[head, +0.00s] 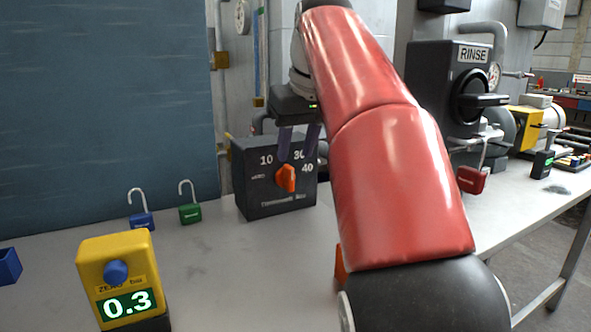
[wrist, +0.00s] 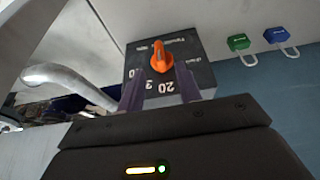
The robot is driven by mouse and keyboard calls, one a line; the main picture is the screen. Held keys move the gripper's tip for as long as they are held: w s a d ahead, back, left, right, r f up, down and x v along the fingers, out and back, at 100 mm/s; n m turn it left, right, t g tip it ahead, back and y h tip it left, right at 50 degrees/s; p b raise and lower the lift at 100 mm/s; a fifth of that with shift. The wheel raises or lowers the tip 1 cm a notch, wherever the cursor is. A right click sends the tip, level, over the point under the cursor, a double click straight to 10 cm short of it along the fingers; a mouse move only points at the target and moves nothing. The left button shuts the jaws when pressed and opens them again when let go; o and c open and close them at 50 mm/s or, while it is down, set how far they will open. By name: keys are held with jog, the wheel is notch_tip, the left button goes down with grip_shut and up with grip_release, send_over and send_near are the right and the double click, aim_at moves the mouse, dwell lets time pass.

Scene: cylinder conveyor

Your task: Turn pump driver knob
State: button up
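The pump driver is a dark grey box (head: 258,198) standing on the bench against the wall, with a number scale on its front. Its orange knob (head: 286,178) sits mid-face; it also shows in the wrist view (wrist: 161,56). My gripper (head: 298,148) is in front of the upper part of the box. In the wrist view its two purple fingers (wrist: 160,90) are spread apart, below the knob in the picture. The knob lies just beyond the fingertips, between their lines. Nothing is held. My red arm hides the bench to the right of the box.
A green padlock (head: 190,213) and a blue padlock (head: 141,220) lie left of the box. A yellow gauge (head: 115,262) reading 0.3 stands front left. A black RINSE unit (head: 440,90) and a red padlock (head: 471,180) are at right. The bench between gauge and box is clear.

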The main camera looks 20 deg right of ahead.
aim_at(292, 168)
jog(key=x, duration=0.6)
jog(key=shift+c, duration=0.3)
grip_shut()
